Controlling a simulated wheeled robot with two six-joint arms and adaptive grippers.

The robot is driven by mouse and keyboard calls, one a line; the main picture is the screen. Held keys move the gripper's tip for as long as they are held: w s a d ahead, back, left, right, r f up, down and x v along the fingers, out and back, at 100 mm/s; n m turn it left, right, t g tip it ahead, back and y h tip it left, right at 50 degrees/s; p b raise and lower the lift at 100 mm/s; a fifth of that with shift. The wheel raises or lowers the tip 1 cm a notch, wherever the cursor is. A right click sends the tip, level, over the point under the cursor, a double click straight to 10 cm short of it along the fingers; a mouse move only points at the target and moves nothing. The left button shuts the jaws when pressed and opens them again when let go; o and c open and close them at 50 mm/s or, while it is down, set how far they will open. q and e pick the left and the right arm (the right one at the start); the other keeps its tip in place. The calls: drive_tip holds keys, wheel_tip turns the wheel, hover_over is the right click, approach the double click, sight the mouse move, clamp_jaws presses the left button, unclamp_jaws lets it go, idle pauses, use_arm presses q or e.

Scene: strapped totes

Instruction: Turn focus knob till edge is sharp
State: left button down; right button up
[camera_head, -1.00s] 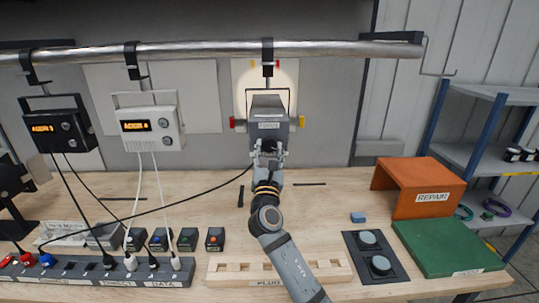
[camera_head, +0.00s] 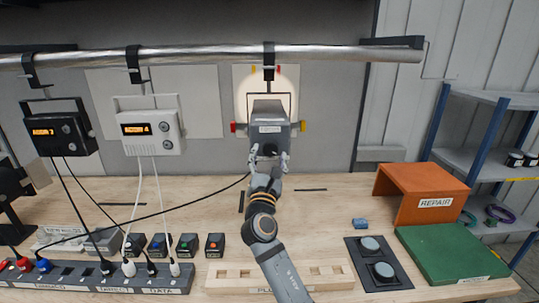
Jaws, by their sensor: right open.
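A grey spotlight (camera_head: 270,112) hangs from the overhead bar on a yoke. It has a red tab on its left side and a yellow tab on its right. A dark round knob (camera_head: 269,149) shows at its near lower face. A pale disc of light (camera_head: 246,89) falls on the white panel (camera_head: 237,76) behind it, partly hidden by the spotlight. I cannot tell how sharp its edge is. My right gripper (camera_head: 269,161) is open just below and in front of the knob, with a finger on each side. I cannot tell whether they touch it. My left gripper is not in view.
Two hanging boxes with orange displays, one black (camera_head: 60,127) and one white (camera_head: 149,128), trail cables to a power strip (camera_head: 70,275). An orange repair stand (camera_head: 412,184), a green box (camera_head: 455,253) and a black pad (camera_head: 378,263) lie right. Bench in the middle is mostly clear.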

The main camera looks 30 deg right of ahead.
drive_tip(key=v, duration=0.6)
drive_tip(key=shift+s+a, duration=0.25)
drive_tip(key=shift+d+f, duration=0.1)
idle(0.4)
